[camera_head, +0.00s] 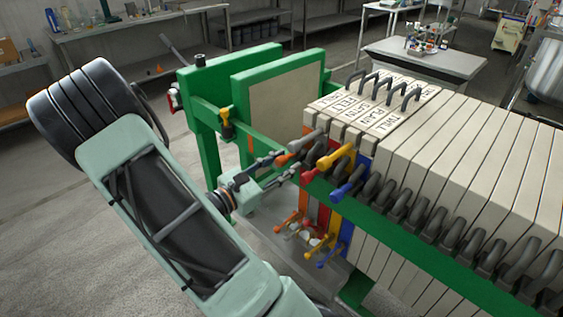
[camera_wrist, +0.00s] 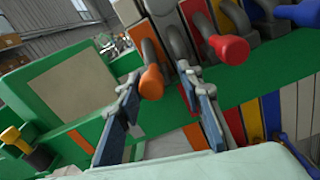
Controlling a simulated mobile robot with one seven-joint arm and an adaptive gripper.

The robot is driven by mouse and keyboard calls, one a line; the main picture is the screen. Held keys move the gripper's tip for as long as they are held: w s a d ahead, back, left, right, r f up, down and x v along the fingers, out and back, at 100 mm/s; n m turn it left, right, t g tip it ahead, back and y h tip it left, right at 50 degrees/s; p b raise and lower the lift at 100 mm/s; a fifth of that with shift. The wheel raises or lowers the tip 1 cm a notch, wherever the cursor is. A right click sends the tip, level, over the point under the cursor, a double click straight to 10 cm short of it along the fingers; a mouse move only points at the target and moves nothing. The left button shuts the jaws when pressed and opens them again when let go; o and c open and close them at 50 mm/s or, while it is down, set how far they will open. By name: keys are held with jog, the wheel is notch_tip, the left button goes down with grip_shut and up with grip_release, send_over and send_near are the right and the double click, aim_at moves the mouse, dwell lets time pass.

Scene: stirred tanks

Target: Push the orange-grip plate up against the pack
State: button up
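The orange-grip plate shows its orange grip (camera_head: 286,159) at the near end of the labelled plates, and the grip also shows in the wrist view (camera_wrist: 151,83). Red, yellow and blue grips follow to its right. The pack (camera_head: 455,150) is the long row of pale plates on the right. My gripper (camera_head: 285,168) is at the orange grip. In the wrist view my gripper (camera_wrist: 167,105) is open, its two fingers apart on either side of the grip, with no clear contact. I cannot tell whether a gap separates the orange-grip plate from its neighbour.
A green-framed pale press plate (camera_head: 283,95) stands left of the labelled plates, with open space between. A green rail (camera_head: 400,213) runs along the front under the grey handles. Lower coloured grips (camera_head: 328,255) stick out below the rail. Benches stand behind.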

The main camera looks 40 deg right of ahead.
jog(key=shift+w, duration=0.15)
jog(key=shift+a, duration=0.15)
jog(key=s+a, duration=0.1)
jog(key=a, duration=1)
jog(key=shift+a, duration=0.35)
